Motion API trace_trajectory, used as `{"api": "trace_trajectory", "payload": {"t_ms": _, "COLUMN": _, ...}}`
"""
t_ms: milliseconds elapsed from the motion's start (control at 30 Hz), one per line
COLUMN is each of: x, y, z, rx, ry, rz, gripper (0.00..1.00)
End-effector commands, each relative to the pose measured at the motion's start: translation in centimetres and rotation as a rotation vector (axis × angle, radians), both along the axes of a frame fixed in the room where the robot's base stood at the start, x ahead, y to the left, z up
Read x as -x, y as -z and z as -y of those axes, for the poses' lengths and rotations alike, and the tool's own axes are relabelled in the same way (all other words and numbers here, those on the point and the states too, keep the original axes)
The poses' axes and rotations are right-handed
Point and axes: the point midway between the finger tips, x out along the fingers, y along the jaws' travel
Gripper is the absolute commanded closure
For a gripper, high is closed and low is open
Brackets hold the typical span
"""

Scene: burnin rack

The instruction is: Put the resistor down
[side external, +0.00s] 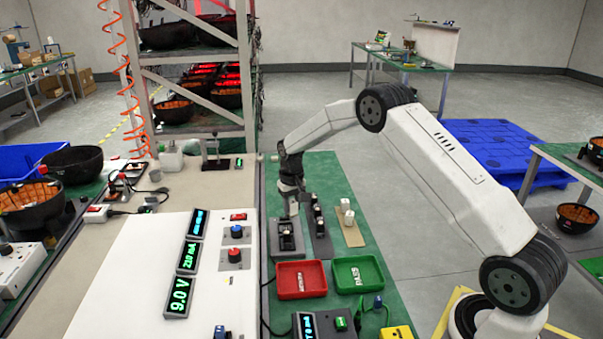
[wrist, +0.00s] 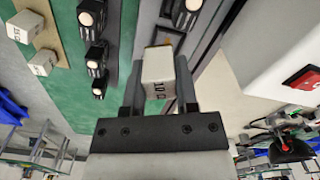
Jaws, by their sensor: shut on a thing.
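My gripper (side external: 290,205) points down over the green mat, above the grey fixture (side external: 286,241) at the mat's left side. In the wrist view my gripper (wrist: 159,85) is shut on the resistor (wrist: 158,73), a white block with dark print on its side. The resistor sits between both fingers, its far end past the fingertips. In the side view it is hard to make out at the fingers. I cannot tell whether its underside touches the fixture.
A dark strip (side external: 319,238) with several sockets and a tan board (side external: 351,236) with white blocks (side external: 346,212) stand just right of the fixture. A red tray (side external: 301,291) and a green tray (side external: 357,285) lie in front. The white bench panel (side external: 110,270) with displays is left.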

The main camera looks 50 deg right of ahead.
Motion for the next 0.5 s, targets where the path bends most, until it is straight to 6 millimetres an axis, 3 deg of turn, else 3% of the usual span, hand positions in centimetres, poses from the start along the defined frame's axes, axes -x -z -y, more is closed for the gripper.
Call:
{"api": "trace_trajectory", "payload": {"t_ms": 267, "x": -2.1, "y": 2.7, "z": 0.5, "rx": 0.000, "ry": 0.000, "rz": 0.000, "gripper": 1.00}}
{"api": "trace_trajectory", "payload": {"t_ms": 500, "x": -3.1, "y": 3.8, "z": 0.7, "rx": 0.000, "ry": 0.000, "rz": 0.001, "gripper": 1.00}}
